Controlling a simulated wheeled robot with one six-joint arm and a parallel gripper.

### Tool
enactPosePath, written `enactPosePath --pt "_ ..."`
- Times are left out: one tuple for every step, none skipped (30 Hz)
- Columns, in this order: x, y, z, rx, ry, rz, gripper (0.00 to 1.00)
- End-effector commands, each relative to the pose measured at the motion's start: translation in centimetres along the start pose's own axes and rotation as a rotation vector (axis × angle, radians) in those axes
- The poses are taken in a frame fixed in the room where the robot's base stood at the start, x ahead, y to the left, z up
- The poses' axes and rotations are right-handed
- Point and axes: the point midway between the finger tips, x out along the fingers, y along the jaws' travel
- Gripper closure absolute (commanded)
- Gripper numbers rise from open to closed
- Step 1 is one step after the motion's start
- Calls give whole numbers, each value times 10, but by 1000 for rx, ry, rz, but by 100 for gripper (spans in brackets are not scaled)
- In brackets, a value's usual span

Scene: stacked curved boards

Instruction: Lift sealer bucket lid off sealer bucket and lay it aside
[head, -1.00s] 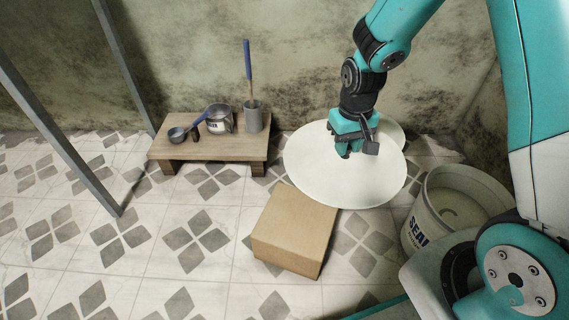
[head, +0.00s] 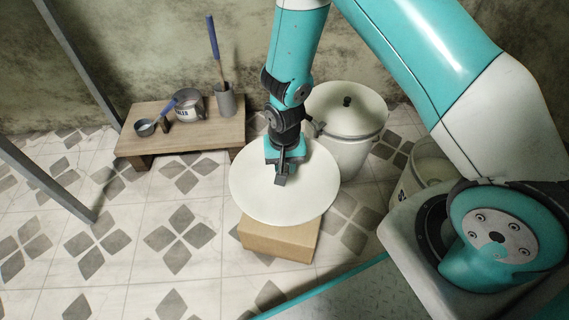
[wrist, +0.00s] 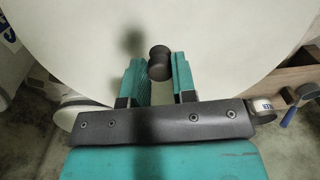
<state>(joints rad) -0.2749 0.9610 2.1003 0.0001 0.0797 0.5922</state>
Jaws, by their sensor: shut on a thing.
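The white round sealer bucket lid (head: 260,190) is in my gripper (head: 284,172), away from the bucket. In the wrist view the fingers (wrist: 159,66) are shut on the lid's small black knob (wrist: 159,52), and the pale lid (wrist: 230,40) spreads around it. The lid covers much of the cardboard box (head: 278,240) in the head view; I cannot tell whether it touches the box. The sealer bucket (head: 402,190) stands at the right with its top open, partly hidden behind my arm.
A second white bucket (head: 345,150) with its lid and black knob on stands just right of the held lid. A low wooden table (head: 215,133) at the back left holds a sealer can (head: 188,108), a ladle (head: 146,127) and a grey cup (head: 226,100).

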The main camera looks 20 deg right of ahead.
Motion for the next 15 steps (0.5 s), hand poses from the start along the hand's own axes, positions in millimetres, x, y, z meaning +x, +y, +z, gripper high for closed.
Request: enactPosePath --pt "0 0 0 -1 0 0 100" --pt "0 0 0 -1 0 0 100" --pt "-1 0 0 -2 0 0 100" --pt "-1 0 0 -2 0 0 100" --pt "-2 0 0 -2 0 0 100" --pt "-2 0 1 -2 -1 0 100" --pt "-3 0 1 -3 -1 0 100" --pt "1 0 1 -3 -1 0 100" --pt "7 0 1 -3 -1 0 100" --pt "11 0 1 -3 -1 0 100" --pt "14 0 1 -3 0 0 100" --pt "19 0 1 -3 0 0 100" --pt "23 0 1 -3 0 0 100" --pt "27 0 1 -3 0 0 100" --pt "33 0 1 -3 0 0 100"
